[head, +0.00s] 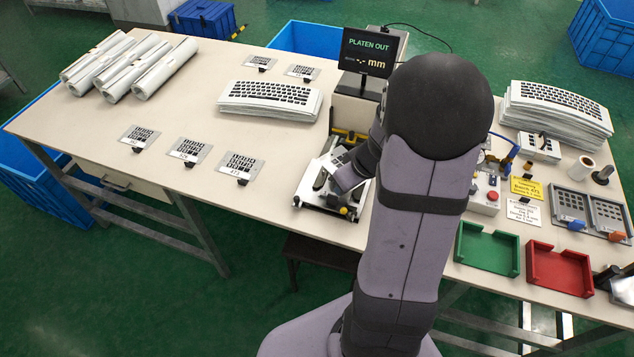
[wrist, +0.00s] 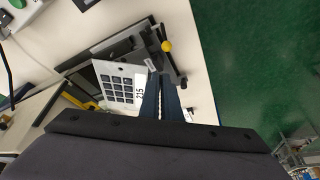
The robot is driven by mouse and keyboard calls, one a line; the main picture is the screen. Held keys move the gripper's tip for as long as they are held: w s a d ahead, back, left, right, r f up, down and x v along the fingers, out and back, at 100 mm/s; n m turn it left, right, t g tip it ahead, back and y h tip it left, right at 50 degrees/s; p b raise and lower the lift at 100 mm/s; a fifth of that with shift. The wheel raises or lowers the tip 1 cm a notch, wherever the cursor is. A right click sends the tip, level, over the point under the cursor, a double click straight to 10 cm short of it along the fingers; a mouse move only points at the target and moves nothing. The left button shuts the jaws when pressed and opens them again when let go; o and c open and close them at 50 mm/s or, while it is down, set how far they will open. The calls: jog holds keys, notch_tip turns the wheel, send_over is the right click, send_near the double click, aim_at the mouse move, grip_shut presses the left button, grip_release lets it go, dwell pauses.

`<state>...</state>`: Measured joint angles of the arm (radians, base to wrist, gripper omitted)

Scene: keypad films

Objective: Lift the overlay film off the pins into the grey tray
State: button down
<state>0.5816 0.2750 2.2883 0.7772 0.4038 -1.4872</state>
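The overlay film (wrist: 121,84) is a pale sheet with a grid of dark key windows and the label 215. In the wrist view it lies tilted across the pin fixture (wrist: 165,62), turned against the fixture's edges. In the head view the film (head: 338,158) is partly covered by my gripper (head: 345,180). In the wrist view my gripper's dark blue fingers (wrist: 164,98) are close together at the film's labelled end and seem closed on it. The pins are not clearly visible. I cannot pick out a plain grey tray with certainty; my arm hides part of the table.
Green (head: 487,249) and red (head: 559,270) trays stand at the right front. Two grey framed holders (head: 570,208) with keypads are beyond them. A "PLATEN OUT" display (head: 368,52) stands behind the fixture. Several keypad films (head: 190,149) lie on the table's left.

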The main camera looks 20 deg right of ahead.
jog(key=s+d+f+n+y, duration=0.1)
jog(key=s+d+n, duration=0.2)
jog(key=s+d, duration=0.5)
jog(key=s+d+f+n+g+y+p, duration=0.1)
jog(key=s+d+n, duration=0.2)
jog(key=s+d, duration=0.6)
jog(key=s, duration=0.4)
jog(key=shift+s+n, duration=0.3)
jog(key=shift+s, duration=0.1)
notch_tip(320, 180, down, 7)
jog(key=b, duration=0.6)
jog(key=shift+b, duration=0.35)
jog(key=shift+a+f+b, duration=0.1)
jog(key=shift+f+b, duration=0.5)
jog(key=shift+f, duration=0.05)
jog(key=shift+s+a+f, duration=0.1)
jog(key=shift+f, duration=0.15)
jog(key=c, duration=1.9)
grip_release()
jog(key=shift+d+r, duration=0.1)
jog(key=shift+d, duration=0.15)
